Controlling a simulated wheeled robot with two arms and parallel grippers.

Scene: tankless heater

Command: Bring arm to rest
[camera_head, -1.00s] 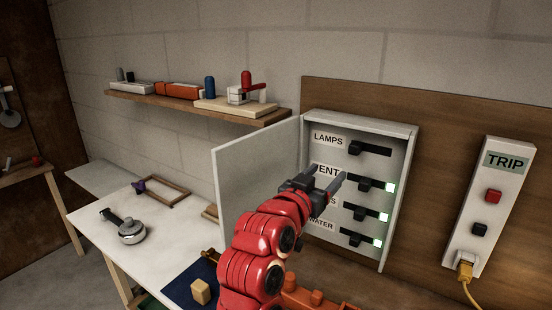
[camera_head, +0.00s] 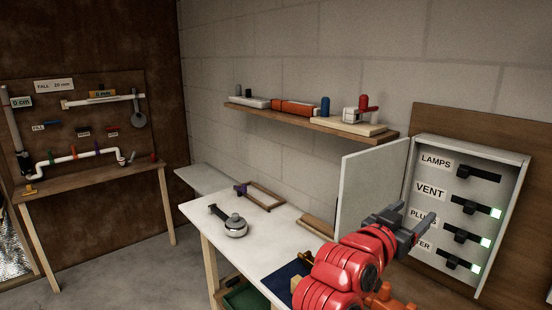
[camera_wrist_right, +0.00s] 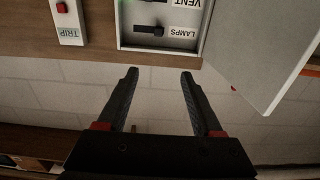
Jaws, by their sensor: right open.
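My right gripper (camera_head: 416,224) is at the end of a red arm coming up from the bottom right of the head view. It is open and empty, in front of the open breaker box (camera_head: 448,215). Its fingers also show apart in the right wrist view (camera_wrist_right: 160,85), with nothing between them. The box has switches labelled LAMPS, VENT and others partly hidden by the gripper. Green lights glow beside the lower switches, none beside LAMPS. The box door (camera_head: 372,195) stands open to the left. My left gripper is not in view.
A white table (camera_head: 265,240) holds a round metal tool (camera_head: 235,227) and a wooden frame (camera_head: 260,197). A shelf (camera_head: 310,124) with several parts hangs above. A pegboard with pipes (camera_head: 85,130) stands at left. The TRIP panel (camera_wrist_right: 68,20) is beside the box.

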